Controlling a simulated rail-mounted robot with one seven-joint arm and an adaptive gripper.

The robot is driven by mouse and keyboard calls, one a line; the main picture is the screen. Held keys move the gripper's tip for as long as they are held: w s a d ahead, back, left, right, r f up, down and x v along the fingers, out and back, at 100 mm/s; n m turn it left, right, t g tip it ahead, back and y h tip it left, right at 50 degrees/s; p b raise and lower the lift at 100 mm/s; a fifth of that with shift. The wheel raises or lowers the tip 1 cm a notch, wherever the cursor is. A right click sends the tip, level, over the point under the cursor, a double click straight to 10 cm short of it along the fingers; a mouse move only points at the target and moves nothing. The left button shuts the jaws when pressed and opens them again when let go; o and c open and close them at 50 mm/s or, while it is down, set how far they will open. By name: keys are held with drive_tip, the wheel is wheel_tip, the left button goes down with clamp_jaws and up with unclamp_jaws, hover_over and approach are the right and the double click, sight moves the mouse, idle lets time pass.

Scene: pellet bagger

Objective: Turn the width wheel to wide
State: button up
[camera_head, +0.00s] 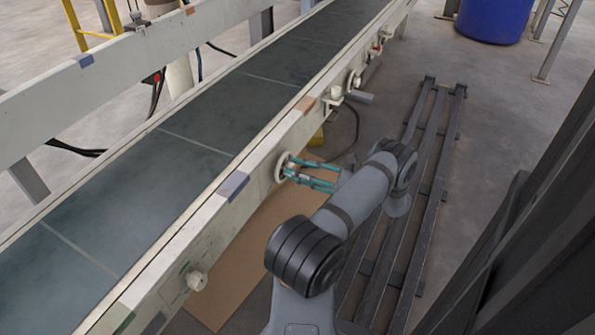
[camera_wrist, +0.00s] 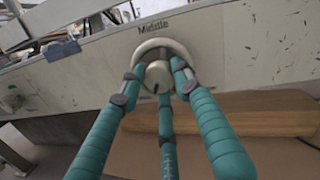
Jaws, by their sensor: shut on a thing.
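The width wheel (camera_head: 281,168) is a pale round wheel on the side rail of the conveyor. In the wrist view its cream rim (camera_wrist: 163,45) surrounds a protruding hub (camera_wrist: 158,72). The word "Middle" (camera_wrist: 153,28) is printed just above the rim; no other position label is readable. A small dark mark shows low on the hub. My gripper (camera_head: 288,168) has teal fingers and is shut on the wheel at its hub, one finger on each side and one below in the wrist view (camera_wrist: 160,78). The fingertips hide parts of the hub and rim.
The conveyor belt (camera_head: 185,150) runs diagonally behind the rail. Other knobs sit along the rail, one at lower left (camera_head: 196,281) and one farther up (camera_head: 335,93). Cardboard (camera_head: 225,265) lies below. A dark slatted pallet (camera_head: 432,165) lies right, near my arm.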

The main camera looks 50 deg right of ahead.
drive_tip(key=shift+d+r, duration=0.15)
drive_tip(key=shift+r, duration=0.05)
drive_tip(key=o, duration=1.1)
drive_tip(key=shift+f, duration=0.1)
drive_tip(key=shift+o, duration=0.2)
drive_tip(key=v, duration=1.2)
drive_tip(key=x, duration=1.2)
